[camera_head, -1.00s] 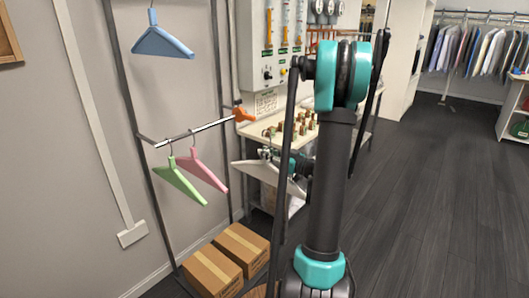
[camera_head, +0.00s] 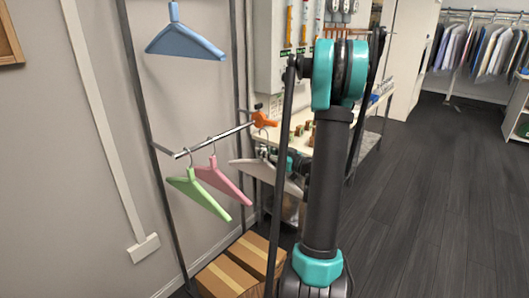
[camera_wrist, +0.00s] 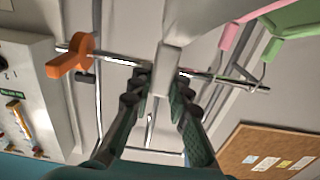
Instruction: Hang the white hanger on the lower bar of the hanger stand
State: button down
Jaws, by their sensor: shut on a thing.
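The white hanger (camera_head: 248,168) hangs at the right of the pink hanger in the head view, partly hidden behind my arm. My gripper (camera_wrist: 160,92) is shut on the white hanger (camera_wrist: 168,68) in the wrist view. In the head view, my gripper (camera_head: 293,160) is largely hidden by my arm. The lower bar (camera_head: 215,139) of the hanger stand runs just above the hanger. The bar (camera_wrist: 220,80) passes behind the white hanger in the wrist view. I cannot tell whether the hook touches the bar.
A green hanger (camera_head: 200,192) and a pink hanger (camera_head: 222,181) hang at the bar's near end. An orange piece (camera_head: 264,119) sits at its far end. A blue hanger (camera_head: 180,43) hangs above. Cardboard boxes (camera_head: 228,277) stand below. A worktable with small items is behind.

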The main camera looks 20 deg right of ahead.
jog(key=shift+f+x, duration=0.5)
jog(key=shift+x, duration=2.15)
jog(key=shift+f+x, duration=0.5)
jog(key=shift+x, duration=2.1)
jog(key=shift+f+x, duration=0.55)
jog(key=shift+x, duration=2.1)
jog(key=c, duration=1.3)
grip_release()
jog(key=shift+c, duration=0.2)
jog(key=shift+s, duration=0.1)
